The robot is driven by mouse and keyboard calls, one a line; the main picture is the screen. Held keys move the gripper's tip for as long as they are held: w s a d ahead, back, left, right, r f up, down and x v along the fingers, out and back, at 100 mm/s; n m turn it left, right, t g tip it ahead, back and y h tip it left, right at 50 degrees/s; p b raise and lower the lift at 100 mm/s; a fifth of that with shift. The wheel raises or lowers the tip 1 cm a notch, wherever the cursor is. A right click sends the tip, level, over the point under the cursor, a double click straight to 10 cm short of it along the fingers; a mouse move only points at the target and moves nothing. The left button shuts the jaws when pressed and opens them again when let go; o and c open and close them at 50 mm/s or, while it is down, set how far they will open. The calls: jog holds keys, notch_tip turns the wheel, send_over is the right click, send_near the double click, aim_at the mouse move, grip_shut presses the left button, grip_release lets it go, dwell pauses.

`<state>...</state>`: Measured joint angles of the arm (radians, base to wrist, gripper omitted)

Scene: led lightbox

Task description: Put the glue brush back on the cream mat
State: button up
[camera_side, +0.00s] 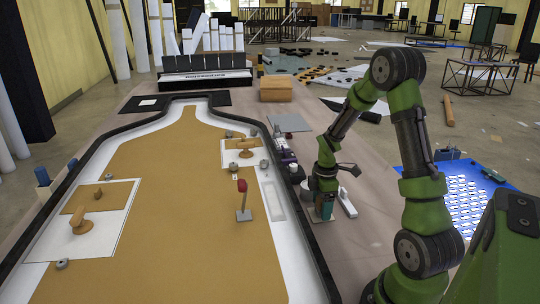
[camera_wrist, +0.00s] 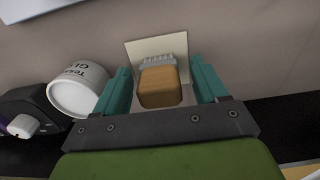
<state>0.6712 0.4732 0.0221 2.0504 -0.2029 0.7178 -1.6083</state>
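The glue brush (camera_wrist: 160,85), with a wooden handle block and grey bristles, lies between the fingers of my gripper (camera_wrist: 163,88) in the wrist view. Narrow gaps show on both sides of the handle, so the fingers look open around it. The bristle end is over the cream mat (camera_wrist: 150,47), a small pale square; I cannot tell whether the bristles touch it. In the side view my gripper (camera_side: 322,208) is low at the table's right side, and its fingers hide the brush.
A white glue pot (camera_wrist: 78,92) stands close left of my gripper, beside a dark device with a white knob (camera_wrist: 22,125). In the side view the large lightbox panel (camera_side: 180,230) lies to the left. A white bar (camera_side: 347,203) lies just right of my gripper.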

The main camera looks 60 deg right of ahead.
notch_tip(320, 180, up, 12)
jog(key=shift+f, duration=0.2)
jog(key=shift+a+r, duration=0.1)
jog(key=shift+r, duration=0.2)
jog(key=s+a+r+m+t, duration=0.2)
jog(key=a+r+m, duration=0.1)
jog(key=a, duration=0.5)
jog(key=s+a+r+m+t+y, duration=0.1)
jog(key=a+r+m, duration=0.3)
jog(key=a, duration=0.5)
jog(key=s+a+r+m+t+y, duration=0.1)
jog(key=s+a+r+m+t, duration=0.1)
jog(key=a+r+m+t, duration=0.2)
jog(key=a+m, duration=0.2)
jog(key=a, duration=0.2)
jog(key=shift+s+a, duration=0.25)
jog(key=shift+s, duration=0.15)
